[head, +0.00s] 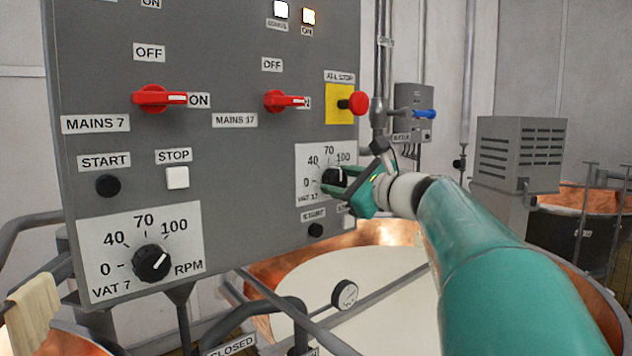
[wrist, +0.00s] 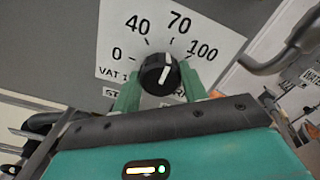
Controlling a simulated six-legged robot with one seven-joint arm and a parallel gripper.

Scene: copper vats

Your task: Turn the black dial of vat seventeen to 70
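The black dial of vat 17 (wrist: 152,74) sits on a white plate (wrist: 110,62) marked 0, 40, 70 and 100. In the wrist view its white pointer line points up and slightly right, close to the 70 direction. The dial also shows in the head view (head: 331,178), partly covered by my gripper (head: 349,184). In the wrist view my gripper (wrist: 160,72) has one green finger on each side of the dial, with the tips against its sides. The exact contact is partly hidden.
The vat 7 dial (head: 151,263) is at the lower left of the panel. Red switches for Mains 7 (head: 158,98) and Mains 17 (head: 284,101) and a red stop button (head: 357,103) are above. A copper vat (head: 372,236) is below.

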